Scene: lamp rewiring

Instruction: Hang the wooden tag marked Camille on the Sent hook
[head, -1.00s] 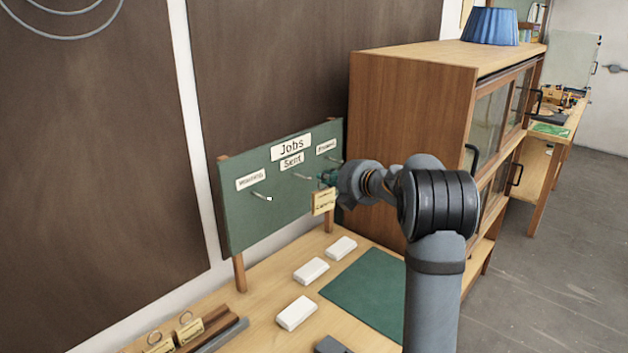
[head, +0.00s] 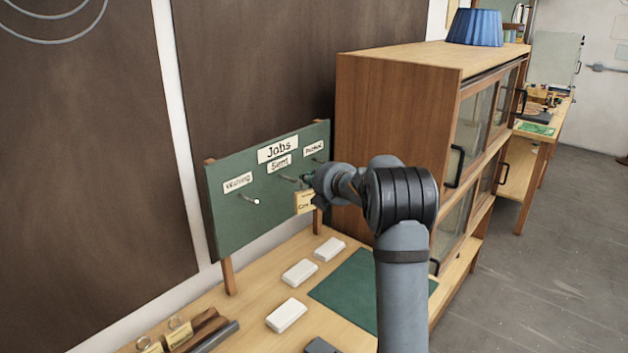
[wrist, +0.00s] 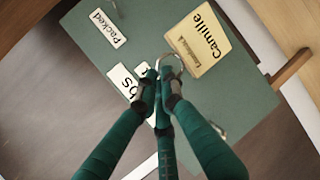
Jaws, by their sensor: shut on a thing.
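The wooden tag marked Camille (wrist: 198,40) hangs by its metal ring from my gripper (wrist: 163,84), whose fingers are shut on the ring. In the head view the tag (head: 305,202) is partly covered by my gripper (head: 308,180), just right of the Sent hook (head: 288,178). The Sent label (head: 279,163) is above that hook on the green Jobs board (head: 232,215). In the wrist view my fingers partly cover the labels. I cannot tell whether the ring touches the hook.
The Waiting hook (head: 252,201) is to the left and the Packed hook (head: 318,160) to the right, both looking empty. Other ringed tags (head: 179,333) lie at the bench's front left. Several white blocks (head: 300,272) and a green mat (head: 345,290) lie below. A wooden cabinet (head: 395,110) stands right.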

